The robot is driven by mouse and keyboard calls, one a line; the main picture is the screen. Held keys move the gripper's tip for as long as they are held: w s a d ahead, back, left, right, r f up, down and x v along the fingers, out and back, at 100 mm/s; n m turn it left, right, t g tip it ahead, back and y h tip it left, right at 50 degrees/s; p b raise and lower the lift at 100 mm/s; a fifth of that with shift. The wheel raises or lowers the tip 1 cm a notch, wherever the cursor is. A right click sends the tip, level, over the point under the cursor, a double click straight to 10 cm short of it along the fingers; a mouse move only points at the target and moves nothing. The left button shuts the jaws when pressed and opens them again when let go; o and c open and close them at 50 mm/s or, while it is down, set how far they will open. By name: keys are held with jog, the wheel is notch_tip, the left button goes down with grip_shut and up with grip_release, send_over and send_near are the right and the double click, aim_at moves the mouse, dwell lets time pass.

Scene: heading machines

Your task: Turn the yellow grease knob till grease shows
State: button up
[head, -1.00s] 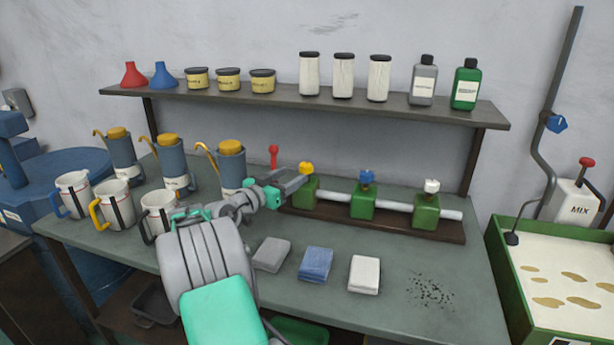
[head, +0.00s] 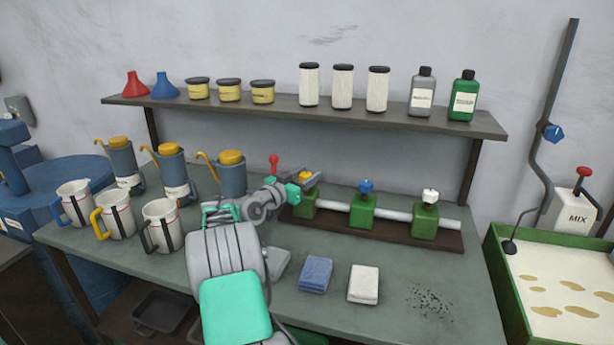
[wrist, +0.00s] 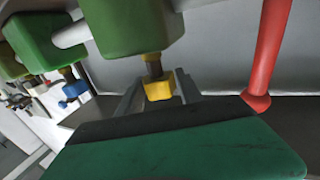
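The yellow knob (head: 304,175) sits on top of the leftmost green block (head: 304,203) of a pipe. My gripper (head: 309,180) is at the knob, reaching in from the left. In the wrist view the yellow knob (wrist: 158,88) on its dark stem lies between my two grey fingers (wrist: 160,97). The fingers stand apart on both sides of it, with narrow gaps seeming to show. The green block (wrist: 125,25) fills the upper part of that view. No grease can be made out at the block.
A blue knob (head: 366,186) and a white knob (head: 430,196) sit on the neighbouring blocks. A red-topped lever (head: 273,163) stands close behind my gripper. Grey oil cans (head: 231,175) and mugs (head: 161,226) are at left. Folded cloths (head: 316,274) lie in front.

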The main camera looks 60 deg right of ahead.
grip_shut()
jog(key=shift+n+t, duration=0.4)
jog(key=shift+t, duration=0.2)
